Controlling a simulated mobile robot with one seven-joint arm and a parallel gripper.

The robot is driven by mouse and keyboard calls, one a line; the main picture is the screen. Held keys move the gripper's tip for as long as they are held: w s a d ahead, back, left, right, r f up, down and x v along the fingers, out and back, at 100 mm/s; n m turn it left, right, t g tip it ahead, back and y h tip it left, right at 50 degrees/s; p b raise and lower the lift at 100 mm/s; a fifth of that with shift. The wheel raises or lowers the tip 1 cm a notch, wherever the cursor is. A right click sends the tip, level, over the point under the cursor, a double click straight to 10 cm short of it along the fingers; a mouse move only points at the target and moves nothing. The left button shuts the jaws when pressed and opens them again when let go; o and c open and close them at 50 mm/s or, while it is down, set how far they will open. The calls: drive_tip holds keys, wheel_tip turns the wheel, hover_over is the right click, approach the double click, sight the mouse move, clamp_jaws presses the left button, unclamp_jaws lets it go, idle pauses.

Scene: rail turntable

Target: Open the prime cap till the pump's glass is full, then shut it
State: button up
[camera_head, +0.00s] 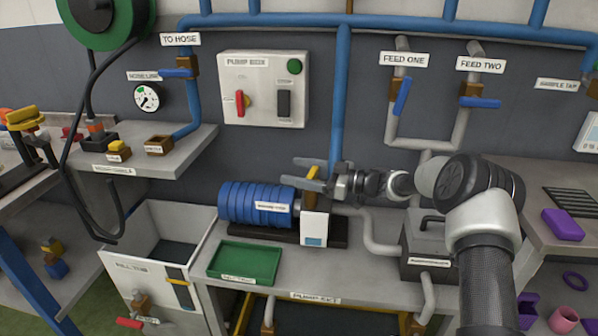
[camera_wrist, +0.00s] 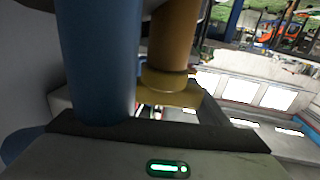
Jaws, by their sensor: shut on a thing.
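The blue ribbed pump (camera_head: 255,203) sits on the bench in the middle. The glass (camera_head: 313,240) is on the front of a white block at the pump's right end; a light blue area shows low on it, and I cannot read its level exactly. My gripper (camera_head: 312,178) is above that block, its fingers shut around a yellow-orange piece that looks like the prime cap (camera_head: 312,172). In the wrist view a brass-coloured collar (camera_wrist: 170,83) stands close in front of the camera, partly hidden. Whether the cap is turned open cannot be told.
The pump box (camera_head: 264,62) with a red lever hangs on the wall behind. A blue vertical pipe (camera_head: 340,100) rises just behind my gripper. A dark grey box (camera_head: 428,245) stands to the right.

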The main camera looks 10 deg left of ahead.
drive_tip(key=shift+r, duration=0.15)
drive_tip(key=o, duration=1.1)
drive_tip(key=shift+c, duration=0.2)
drive_tip(key=shift+d, duration=0.1)
drive_tip(key=p+v, duration=0.1)
drive_tip(key=v, duration=1)
drive_tip(key=shift+d+p, duration=0.35)
drive_tip(key=shift+p, duration=0.05)
drive_tip(key=shift+s, duration=0.15)
